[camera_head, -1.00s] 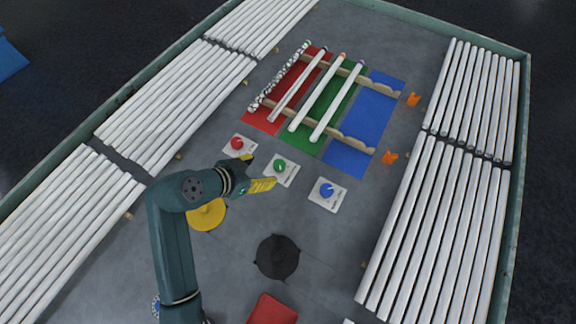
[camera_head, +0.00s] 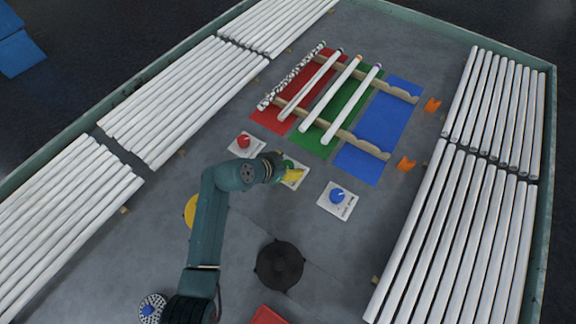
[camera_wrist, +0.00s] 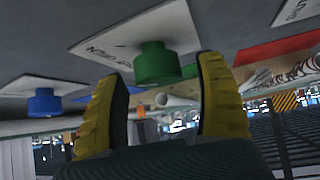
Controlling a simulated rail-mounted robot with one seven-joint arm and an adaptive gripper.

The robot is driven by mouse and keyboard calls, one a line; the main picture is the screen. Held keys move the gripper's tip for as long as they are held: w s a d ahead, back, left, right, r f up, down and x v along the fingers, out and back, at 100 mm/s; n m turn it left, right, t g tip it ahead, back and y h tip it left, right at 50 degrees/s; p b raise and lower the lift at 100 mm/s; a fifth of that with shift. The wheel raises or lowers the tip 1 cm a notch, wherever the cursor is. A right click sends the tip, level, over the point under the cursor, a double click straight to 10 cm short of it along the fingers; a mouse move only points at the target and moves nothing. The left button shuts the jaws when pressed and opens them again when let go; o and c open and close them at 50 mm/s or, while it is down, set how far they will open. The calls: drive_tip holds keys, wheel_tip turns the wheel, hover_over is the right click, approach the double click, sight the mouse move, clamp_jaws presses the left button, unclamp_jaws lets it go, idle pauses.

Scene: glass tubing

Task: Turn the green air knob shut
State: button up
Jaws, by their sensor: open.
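The green knob (camera_wrist: 157,64) sits on a white plate (camera_wrist: 134,35) in the wrist view, which looks upside down. My gripper (camera_wrist: 155,85) is open, with one yellow finger on each side of the knob's position in the picture. I cannot tell whether either finger touches it. In the head view my gripper (camera_head: 290,173) is over the green knob's plate (camera_head: 298,184), and a bit of the green knob (camera_head: 288,162) shows beside it, the rest mostly hidden.
A red knob (camera_head: 243,141) stands to the left and a blue knob (camera_head: 336,195) to the right, each on a white plate. Tubes lie on wooden racks (camera_head: 366,146) behind. A black disc (camera_head: 279,265) and partly hidden yellow disc (camera_head: 191,212) are in front.

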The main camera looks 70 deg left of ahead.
drive_tip(key=shift+w+f, duration=0.1)
drive_tip(key=c, duration=1.2)
